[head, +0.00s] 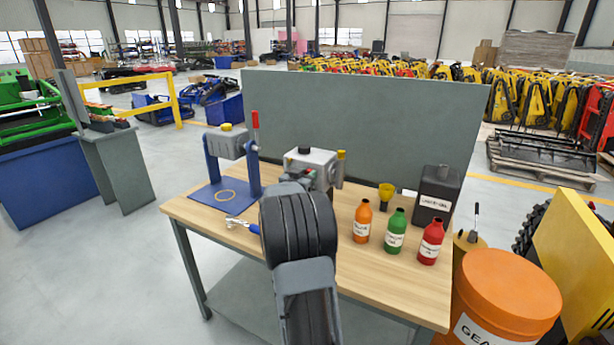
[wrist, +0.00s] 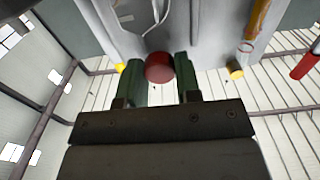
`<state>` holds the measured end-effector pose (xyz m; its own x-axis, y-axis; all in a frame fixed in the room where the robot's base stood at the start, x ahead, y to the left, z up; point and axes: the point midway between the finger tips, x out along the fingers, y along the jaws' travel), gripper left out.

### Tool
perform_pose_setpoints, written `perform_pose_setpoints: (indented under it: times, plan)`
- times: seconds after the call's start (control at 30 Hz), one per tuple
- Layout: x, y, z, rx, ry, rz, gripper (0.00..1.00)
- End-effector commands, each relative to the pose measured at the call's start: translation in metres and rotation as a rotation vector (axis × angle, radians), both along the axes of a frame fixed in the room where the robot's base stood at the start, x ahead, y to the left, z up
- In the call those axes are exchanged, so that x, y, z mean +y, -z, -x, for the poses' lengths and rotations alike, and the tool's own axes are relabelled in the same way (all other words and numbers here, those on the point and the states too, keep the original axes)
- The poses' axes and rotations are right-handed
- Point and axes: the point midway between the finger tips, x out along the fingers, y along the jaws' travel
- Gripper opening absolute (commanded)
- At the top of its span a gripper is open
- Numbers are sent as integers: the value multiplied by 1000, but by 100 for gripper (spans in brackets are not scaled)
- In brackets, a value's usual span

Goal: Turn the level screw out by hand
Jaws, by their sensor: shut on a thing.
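A grey gearbox housing (head: 318,160) with a black cap stands on the workbench, partly hidden behind my arm. It also fills the top of the wrist view (wrist: 205,35). A round red screw head (wrist: 160,67), seemingly the level screw, sits at the housing's edge there. My gripper (wrist: 158,76) is shut on it, one green finger on each side. In the head view my gripper (head: 309,173) is small and mostly hidden by my arm at the housing's front. The screw's thread is not visible.
Orange (head: 362,222), green (head: 395,232) and red (head: 431,242) bottles stand on the bench (head: 340,290) to the right, near a black can (head: 437,195) and yellow funnel (head: 386,193). A blue stand (head: 212,170) and a wrench-like tool (head: 240,224) are left. An orange drum (head: 510,290) stands front right.

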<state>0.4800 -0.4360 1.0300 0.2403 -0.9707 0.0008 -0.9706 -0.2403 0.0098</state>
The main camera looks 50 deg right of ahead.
Motion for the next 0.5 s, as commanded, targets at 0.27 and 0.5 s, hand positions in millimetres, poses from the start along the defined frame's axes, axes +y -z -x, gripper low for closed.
perform_pose_setpoints:
  times: [0.27, 0.5]
  plan:
    - [0, -10, 0, 289, -1, 65, 14]
    - [0, -8, 0, 612, -1, 146, 14]
